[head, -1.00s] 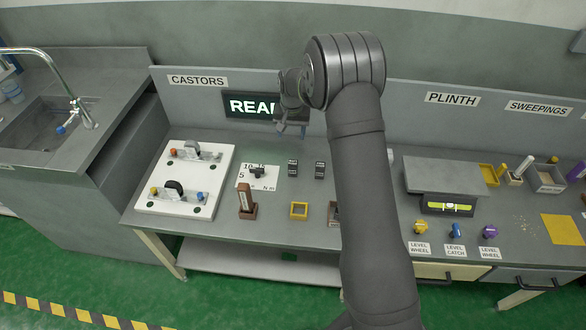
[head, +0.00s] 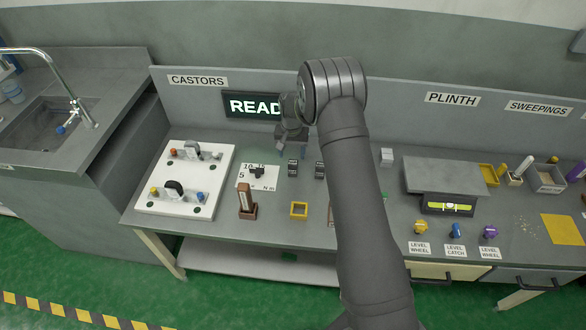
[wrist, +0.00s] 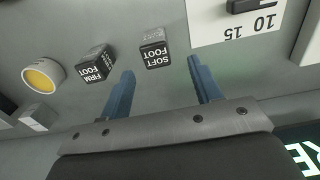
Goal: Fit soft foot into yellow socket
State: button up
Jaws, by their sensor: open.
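The soft foot (head: 292,168) is a small dark block with a white label, standing on the bench right of the number card. In the wrist view the soft foot (wrist: 153,53) lies just beyond and between my fingertips, its label upside down. The similar firm foot (head: 320,170) stands to its right, and in the wrist view the firm foot (wrist: 95,63) is outside the left finger. My gripper (wrist: 161,75) is open and empty; in the head view my gripper (head: 292,145) is behind the feet. The yellow socket (head: 299,203) is a square frame nearer the bench front.
A brown upright piece (head: 246,203) stands left of the socket. A white castor board (head: 160,208) lies farther left. A number card (head: 243,184) lies near the soft foot. A yellow-topped round item (wrist: 42,77) shows beside the firm foot. My arm hides part of the bench.

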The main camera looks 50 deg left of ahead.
aim_at(293, 162)
jog(key=shift+d+f, duration=0.15)
jog(key=shift+f, duration=1.2)
jog(key=shift+d+f, duration=0.15)
jog(key=shift+f, duration=1.15)
jog(key=c, duration=1.1)
jog(key=shift+r, duration=0.1)
